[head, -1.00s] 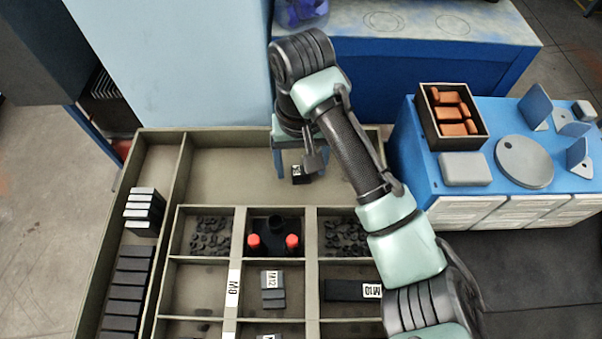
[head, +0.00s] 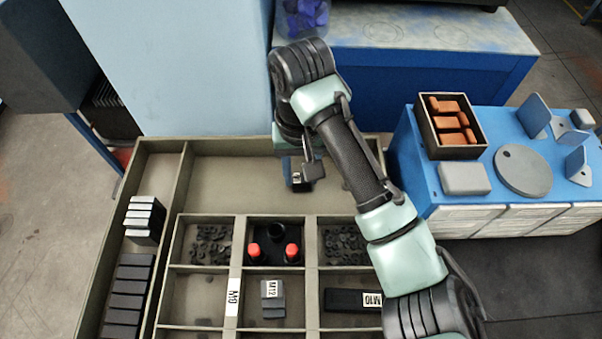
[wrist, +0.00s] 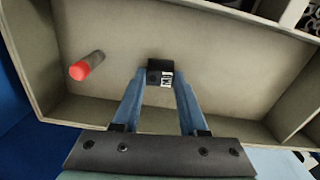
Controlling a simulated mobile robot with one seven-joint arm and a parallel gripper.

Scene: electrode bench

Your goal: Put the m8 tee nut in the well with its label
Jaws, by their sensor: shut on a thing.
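My gripper (wrist: 160,86) has its blue fingers closed on a small dark block with a white label (wrist: 159,72), taken to be the m8 tee nut. The label's lettering is too blurred to read surely. In the head view, my gripper (head: 297,180) and the block are in the wide rear compartment of the tray (head: 220,175), partly hidden by my arm. I cannot tell whether the block touches the floor. A white label strip (head: 232,297) on a divider of the small wells may read M8 or M10, seen sideways.
Front wells hold dark small parts (head: 210,245), two red-capped pieces (head: 291,251), an M12-labelled stack (head: 271,300) and an M10-labelled bar (head: 345,300). Dark blocks (head: 130,290) fill the left channel. A red-tipped cylinder (wrist: 86,66) shows in the wrist view. Tray walls divide the compartments.

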